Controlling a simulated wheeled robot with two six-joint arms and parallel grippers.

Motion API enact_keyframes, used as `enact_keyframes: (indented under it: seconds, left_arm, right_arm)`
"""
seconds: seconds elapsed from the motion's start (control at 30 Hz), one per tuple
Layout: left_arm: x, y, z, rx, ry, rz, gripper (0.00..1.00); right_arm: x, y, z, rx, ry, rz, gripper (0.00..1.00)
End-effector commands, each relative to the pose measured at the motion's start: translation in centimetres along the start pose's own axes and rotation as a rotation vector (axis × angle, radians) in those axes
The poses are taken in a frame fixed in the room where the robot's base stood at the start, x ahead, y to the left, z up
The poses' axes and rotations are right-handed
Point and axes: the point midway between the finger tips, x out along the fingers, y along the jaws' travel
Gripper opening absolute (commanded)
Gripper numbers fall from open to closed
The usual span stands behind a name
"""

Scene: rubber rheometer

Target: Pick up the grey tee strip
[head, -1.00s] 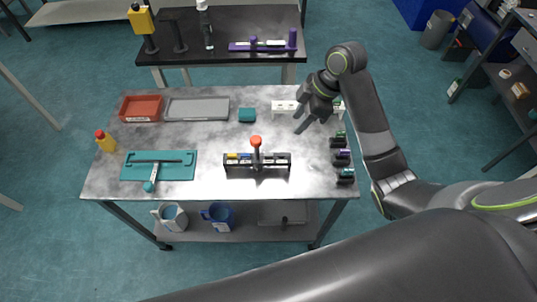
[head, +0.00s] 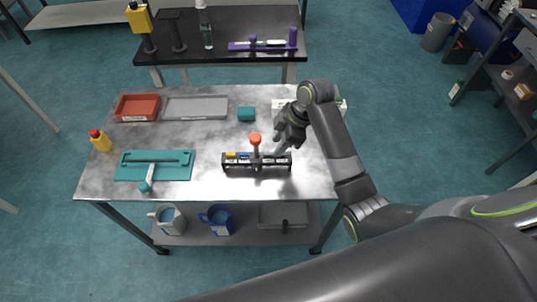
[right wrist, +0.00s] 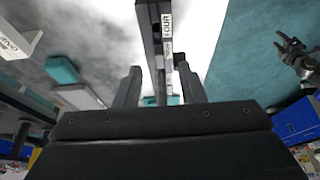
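A black rack (head: 257,167) stands near the front middle of the grey table and holds several short strips, including a yellow one and a blue one. I cannot clearly single out the grey tee strip among them. My right gripper (head: 279,150) is just above the right end of the rack. In the right wrist view its two fingers (right wrist: 160,88) are apart, with the rack (right wrist: 150,40) and white labels showing between and beyond them. Nothing is visibly held. A dark gripper, seemingly my left (right wrist: 295,55), shows small at the right of that view, fingers apart.
A red-knobbed tool (head: 255,140) stands up at the rack's middle. A teal tray (head: 130,172) lies left, with a yellow bottle (head: 101,142) near it. Behind are a red tray (head: 137,108), a grey tray (head: 195,107) and a teal block (head: 246,114). A white holder (head: 284,104) is behind my right gripper.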

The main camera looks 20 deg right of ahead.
Motion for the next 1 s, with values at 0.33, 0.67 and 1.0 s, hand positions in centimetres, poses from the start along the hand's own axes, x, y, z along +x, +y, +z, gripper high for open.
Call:
enact_keyframes:
  seconds: [0.33, 0.67, 1.0]
  left_arm:
    - [-1.3, -0.1, -0.1, 0.0, -0.001, 0.0, 0.51]
    - [-1.3, -0.1, -0.1, 0.0, -0.001, 0.0, 0.51]
    - [-1.3, -0.1, -0.1, 0.0, -0.001, 0.0, 0.51]
  right_arm:
    - [4.2, 0.1, -0.2, 0.002, 0.001, -0.003, 0.36]
    - [4.6, 0.1, -0.1, 0.0, 0.0, 0.0, 0.32]
    - [4.6, 0.1, -0.1, 0.0, 0.0, -0.001, 0.0]
